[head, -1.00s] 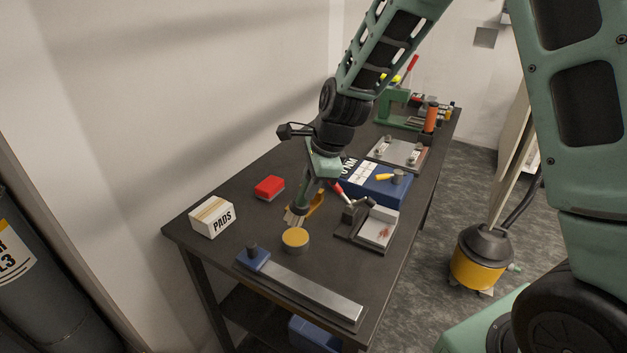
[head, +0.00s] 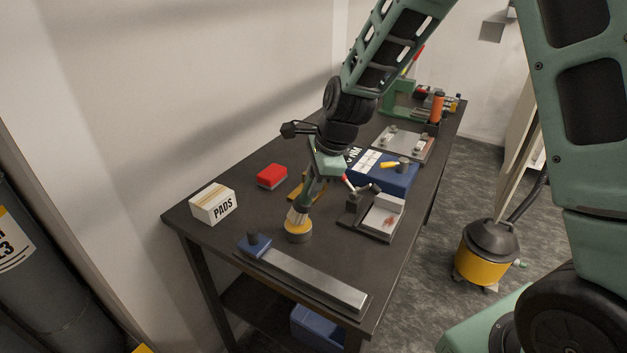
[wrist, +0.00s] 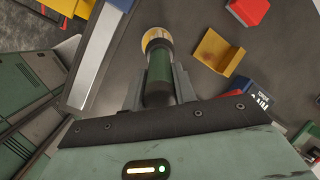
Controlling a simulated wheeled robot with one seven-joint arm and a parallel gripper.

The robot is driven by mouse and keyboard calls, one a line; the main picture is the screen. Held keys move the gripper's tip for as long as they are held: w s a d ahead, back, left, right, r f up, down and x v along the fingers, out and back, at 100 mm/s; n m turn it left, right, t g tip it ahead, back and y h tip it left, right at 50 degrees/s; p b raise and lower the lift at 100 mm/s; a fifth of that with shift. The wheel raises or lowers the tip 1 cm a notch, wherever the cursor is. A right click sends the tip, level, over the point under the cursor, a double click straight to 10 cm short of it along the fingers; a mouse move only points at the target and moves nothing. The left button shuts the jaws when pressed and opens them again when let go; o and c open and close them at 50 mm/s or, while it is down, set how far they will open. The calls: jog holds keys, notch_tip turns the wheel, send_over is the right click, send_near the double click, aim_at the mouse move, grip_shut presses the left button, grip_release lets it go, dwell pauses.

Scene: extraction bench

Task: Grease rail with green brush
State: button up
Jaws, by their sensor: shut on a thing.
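My gripper (head: 311,188) is shut on the green brush, whose green handle (wrist: 158,78) stands between the jaws in the wrist view. In the head view the brush's pale bristles (head: 296,215) point down at the round tin of yellow grease (head: 298,233). The tips meet the tin's top in the picture; I cannot tell how deep they reach. The tin (wrist: 155,36) is partly hidden behind the brush in the wrist view. The steel rail (head: 312,280) lies along the front edge of the bench, with a blue block (head: 255,245) at its left end.
A yellow holder (wrist: 218,52) sits just behind the tin. A red block (head: 272,176) and a PADS box (head: 213,204) stand to the left. A grey fixture (head: 380,216) with a red-tipped lever and a blue box (head: 385,175) stand to the right.

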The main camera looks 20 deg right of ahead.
jog(key=shift+f, duration=0.6)
dwell(1.5)
notch_tip(320, 180, up, 7)
jog(key=p, duration=0.6)
jog(key=shift+r, duration=0.15)
dwell(0.7)
